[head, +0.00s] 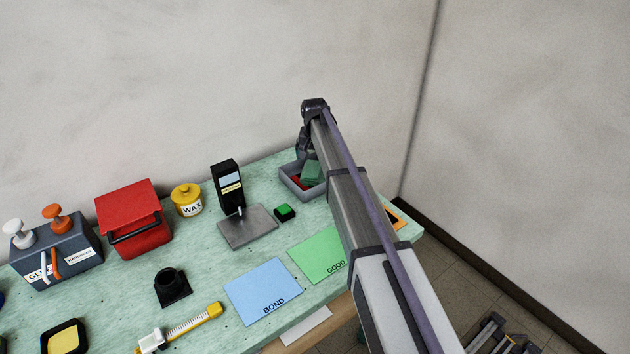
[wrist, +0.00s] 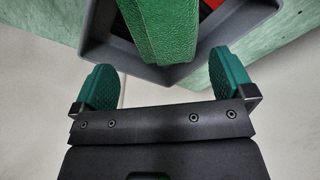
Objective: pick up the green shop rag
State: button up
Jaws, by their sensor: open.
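The green shop rag (head: 312,172) is in a grey bin (head: 290,186) at the back right of the bench, next to something red. In the wrist view the rag (wrist: 162,35) looks like a textured green piece at the top middle, in front of the bin's grey rim (wrist: 237,35). My gripper (wrist: 164,80) is open, with green pads on either side. In the head view my arm hides part of the bin, and my fingertips are not clear.
A black device (head: 227,183) with a grey plate stands left of the bin, beside a small green block (head: 285,212). A green GOOD mat (head: 318,255) and a blue BOND mat (head: 262,290) lie in front. A wall rises close behind the bench.

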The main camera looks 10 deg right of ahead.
aim_at(316, 169)
jog(key=f+b, duration=0.4)
jog(key=f, duration=0.1)
jog(key=w+f+b, duration=0.1)
jog(key=f+b, duration=0.1)
jog(key=shift+d+f, duration=0.2)
jog(key=shift+f, duration=0.15)
jog(key=shift+r, duration=0.3)
jog(key=c, duration=0.7)
